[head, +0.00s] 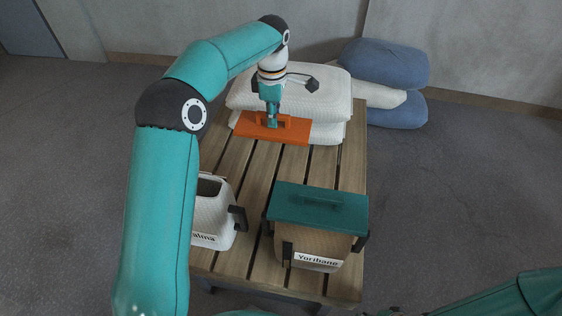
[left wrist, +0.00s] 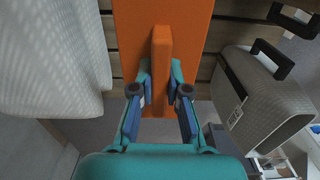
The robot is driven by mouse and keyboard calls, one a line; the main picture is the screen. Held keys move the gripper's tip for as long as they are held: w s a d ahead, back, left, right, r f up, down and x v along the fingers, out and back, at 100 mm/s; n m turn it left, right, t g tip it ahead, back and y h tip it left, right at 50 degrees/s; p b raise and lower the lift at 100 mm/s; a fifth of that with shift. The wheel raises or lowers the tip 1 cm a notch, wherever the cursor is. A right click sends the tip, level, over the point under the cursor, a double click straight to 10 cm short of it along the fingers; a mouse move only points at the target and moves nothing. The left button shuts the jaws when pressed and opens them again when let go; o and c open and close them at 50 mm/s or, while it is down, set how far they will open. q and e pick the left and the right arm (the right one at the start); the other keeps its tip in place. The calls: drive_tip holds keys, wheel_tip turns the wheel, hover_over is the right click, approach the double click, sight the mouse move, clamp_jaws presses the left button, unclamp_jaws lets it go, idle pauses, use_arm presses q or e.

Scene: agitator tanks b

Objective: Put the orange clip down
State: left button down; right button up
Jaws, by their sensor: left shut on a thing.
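The orange clip (head: 243,126) is a flat orange board with a raised grip bar, level across the far part of the slatted table, in front of the white sacks. My left gripper (head: 272,123) comes down on it from above and is shut on its raised bar. In the left wrist view the bar of the orange clip (left wrist: 160,62) stands between the two fingers of the left gripper (left wrist: 160,82). I cannot tell whether the board touches the slats. My right gripper is out of view.
The slatted wooden table (head: 258,175) bears stacked white sacks (head: 325,88) at the back. An open white container (head: 212,215) stands front left; a teal-lidded box (head: 315,230) marked Yoribane stands front right. Bare slats lie between them and the clip. Blue sacks (head: 385,62) lie behind.

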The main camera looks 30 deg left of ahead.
use_arm(q)
wheel_tip(320, 180, down, 16)
drive_tip(key=shift+w+r+b, duration=0.1)
drive_tip(key=shift+r+b, duration=0.05)
drive_tip(key=shift+b, duration=0.9)
drive_tip(key=shift+f, duration=2.35)
drive_tip(key=shift+f+b, duration=0.2)
drive_tip(key=shift+b, duration=0.1)
drive_tip(key=c, duration=1.2)
unclamp_jaws()
drive_tip(key=shift+r, duration=0.1)
drive_tip(key=shift+o, duration=0.2)
drive_tip(key=shift+r, duration=0.15)
wheel_tip(320, 180, up, 12)
drive_tip(key=p, duration=0.1)
